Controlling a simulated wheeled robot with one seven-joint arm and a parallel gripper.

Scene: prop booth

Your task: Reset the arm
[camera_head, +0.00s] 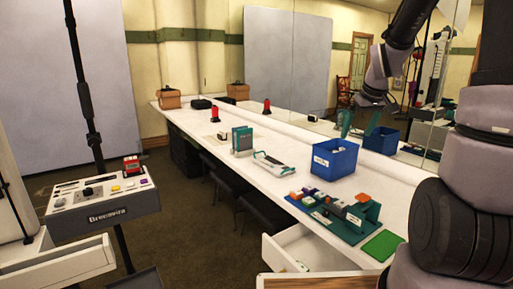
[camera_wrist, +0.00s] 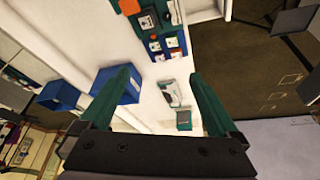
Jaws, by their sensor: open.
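My gripper (camera_head: 360,123) hangs in the air at the upper right, in front of the mirror and above the long white counter (camera_head: 215,130). In the wrist view my gripper (camera_wrist: 160,72) has its two teal fingers spread wide apart, with nothing between them. Part of my arm fills the right side of the head view.
A blue bin (camera_head: 335,160) stands on the counter below my gripper. A teal board (camera_head: 335,222) with several small items lies nearer, beside a green pad (camera_head: 382,245). A drawer (camera_head: 298,248) stands open below. A grey console (camera_head: 102,203) stands left, across open floor.

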